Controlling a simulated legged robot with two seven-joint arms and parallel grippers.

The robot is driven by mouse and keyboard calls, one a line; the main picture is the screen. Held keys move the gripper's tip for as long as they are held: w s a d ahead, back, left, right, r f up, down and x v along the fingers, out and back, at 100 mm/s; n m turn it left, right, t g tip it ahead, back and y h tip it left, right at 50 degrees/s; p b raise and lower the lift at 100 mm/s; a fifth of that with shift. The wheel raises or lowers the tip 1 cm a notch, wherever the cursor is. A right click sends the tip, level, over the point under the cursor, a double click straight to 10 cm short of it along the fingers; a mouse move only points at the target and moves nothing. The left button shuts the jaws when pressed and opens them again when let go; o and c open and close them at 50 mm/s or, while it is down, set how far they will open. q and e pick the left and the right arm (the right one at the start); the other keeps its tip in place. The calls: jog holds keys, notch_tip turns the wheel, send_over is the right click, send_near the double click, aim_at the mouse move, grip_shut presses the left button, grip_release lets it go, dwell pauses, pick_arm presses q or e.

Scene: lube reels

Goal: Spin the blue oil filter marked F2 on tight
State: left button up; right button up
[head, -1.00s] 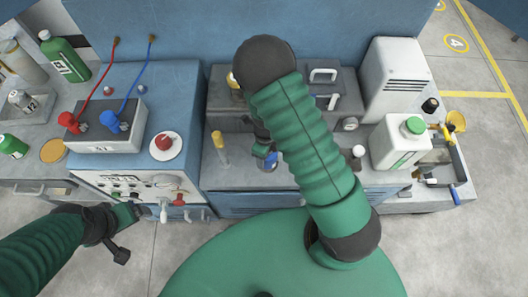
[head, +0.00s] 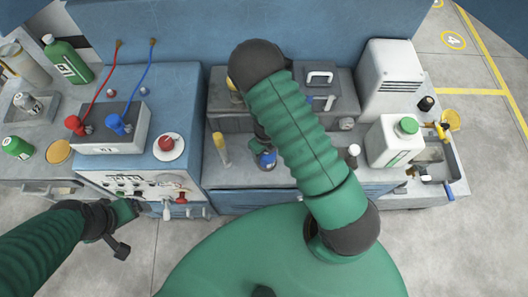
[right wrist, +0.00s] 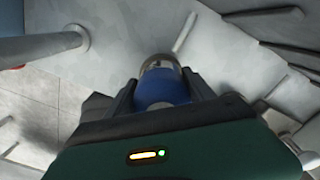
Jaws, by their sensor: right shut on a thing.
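The blue oil filter (head: 267,160) is over the grey bench, left of my right forearm in the head view. Its marking is too small to read there. My right gripper (head: 262,146) is shut on it and partly hidden by my arm. In the right wrist view, the blue filter (right wrist: 163,91) sits between the two dark fingers, with a shiny metallic rounded end beyond them. Whether it touches a mount cannot be told. My left gripper (head: 128,226) hangs at the lower left, in front of the blue panel; its jaw opening is unclear.
A yellow-topped tube (head: 221,147) stands left of the filter. A grey box with red and blue clamps (head: 108,130) and a red button (head: 167,143) are further left. A white jug with green cap (head: 395,142) stands right. A grey toolbox (head: 322,94) is behind.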

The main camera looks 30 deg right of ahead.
jog(key=m+p, duration=0.1)
jog(key=d+m+p, duration=0.1)
jog(key=m+p, duration=0.1)
jog(key=shift+w+r, duration=0.15)
jog(key=shift+r, duration=0.2)
jog(key=shift+d+f+m+p, duration=0.15)
jog(key=shift+m+p, duration=0.4)
jog(key=shift+m, duration=0.45)
jog(key=shift+f, duration=0.15)
jog(key=o, duration=1.5)
jog(key=shift+c, duration=0.2)
jog(key=o, duration=0.3)
jog(key=shift+w+f, duration=0.1)
jog(key=shift+f, duration=0.05)
jog(key=shift+o, duration=0.2)
